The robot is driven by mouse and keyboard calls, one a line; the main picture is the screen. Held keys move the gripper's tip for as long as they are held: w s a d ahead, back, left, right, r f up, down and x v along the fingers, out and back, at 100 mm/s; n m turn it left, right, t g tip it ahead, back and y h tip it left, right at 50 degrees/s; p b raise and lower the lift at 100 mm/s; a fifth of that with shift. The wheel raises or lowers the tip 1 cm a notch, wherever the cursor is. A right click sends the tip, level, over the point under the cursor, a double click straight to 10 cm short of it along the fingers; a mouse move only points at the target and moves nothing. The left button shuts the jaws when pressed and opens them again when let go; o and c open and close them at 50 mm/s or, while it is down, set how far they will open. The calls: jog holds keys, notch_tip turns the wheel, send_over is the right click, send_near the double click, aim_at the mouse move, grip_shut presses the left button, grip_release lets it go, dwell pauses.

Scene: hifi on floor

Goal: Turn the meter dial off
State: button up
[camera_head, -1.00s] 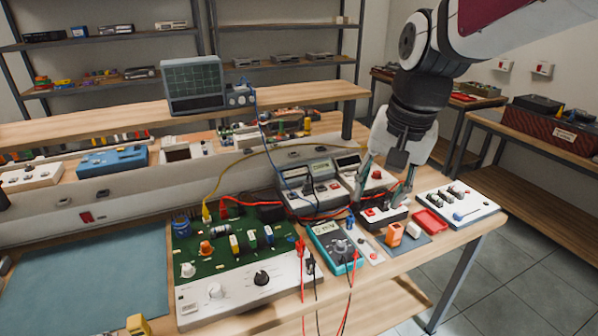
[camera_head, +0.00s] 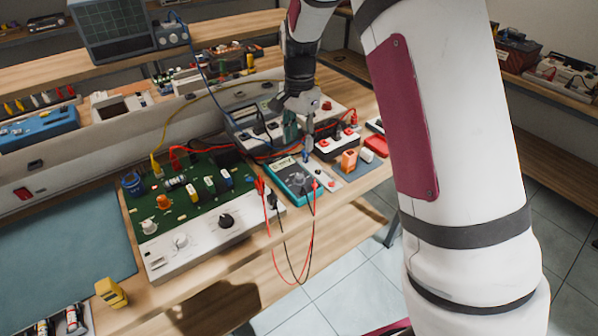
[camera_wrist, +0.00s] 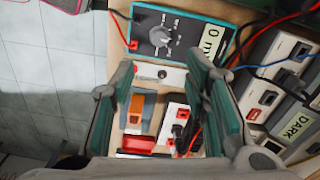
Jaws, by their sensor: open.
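The meter (camera_head: 290,190) is a teal multimeter lying on the bench near its front edge, right of the green circuit board. Its grey round dial (camera_head: 299,179) faces up. In the wrist view the meter (camera_wrist: 196,23) is at the top, with the dial (camera_wrist: 160,37) and a display partly reading "0 m". My gripper (camera_head: 299,142) is open and empty, just behind and above the meter. In the wrist view the teal fingers of my gripper (camera_wrist: 160,66) are spread apart, with the dial beyond the tips and between them. No contact with the dial shows.
The circuit board (camera_head: 190,195) is left of the meter. Red and black leads (camera_head: 275,265) hang over the bench edge. An orange block (camera_head: 349,159) and a white block (camera_head: 367,155) sit to the right. Boxy instruments (camera_wrist: 265,92) stand close beside my gripper.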

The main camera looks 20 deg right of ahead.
aim_at(299, 176)
notch_tip(299, 176, down, 12)
jog(key=shift+f+p, duration=0.15)
jog(key=shift+p, duration=0.25)
grip_shut()
